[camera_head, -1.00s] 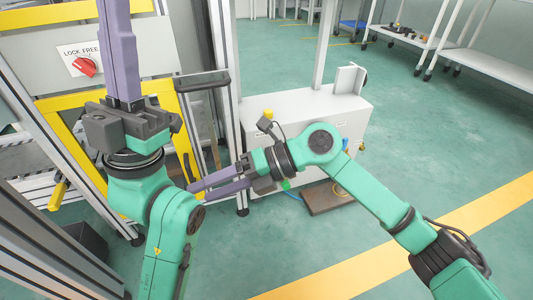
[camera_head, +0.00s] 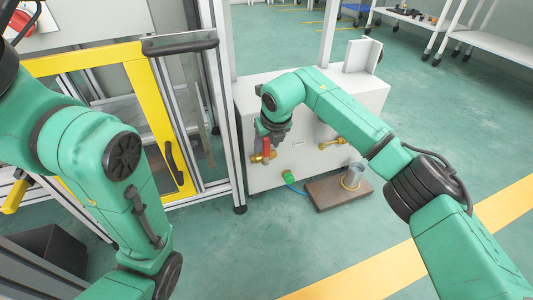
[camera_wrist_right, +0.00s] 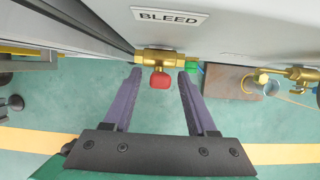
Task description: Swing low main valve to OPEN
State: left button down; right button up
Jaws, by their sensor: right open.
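A brass valve with a red handle (camera_head: 266,147) sits on the front of the white cabinet (camera_head: 290,95). In the right wrist view its red handle (camera_wrist_right: 160,80) lies between the fingers, under a label (camera_wrist_right: 170,16) reading BLEED. A second brass valve (camera_head: 333,143) is to its right; it also shows in the right wrist view (camera_wrist_right: 299,74). Which one is the low main valve, I cannot tell. My right gripper (camera_wrist_right: 160,74) is open, its fingers on either side of the red handle with gaps visible. My left gripper is out of view.
A brown block (camera_head: 338,190) with a clear cup (camera_head: 353,175) stands on the floor before the cabinet. The yellow-framed door (camera_head: 150,100) is at left. Floor at front right is clear.

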jog(key=shift+x, duration=0.75)
jog(key=shift+r, duration=0.1)
grip_shut()
dwell(0.8)
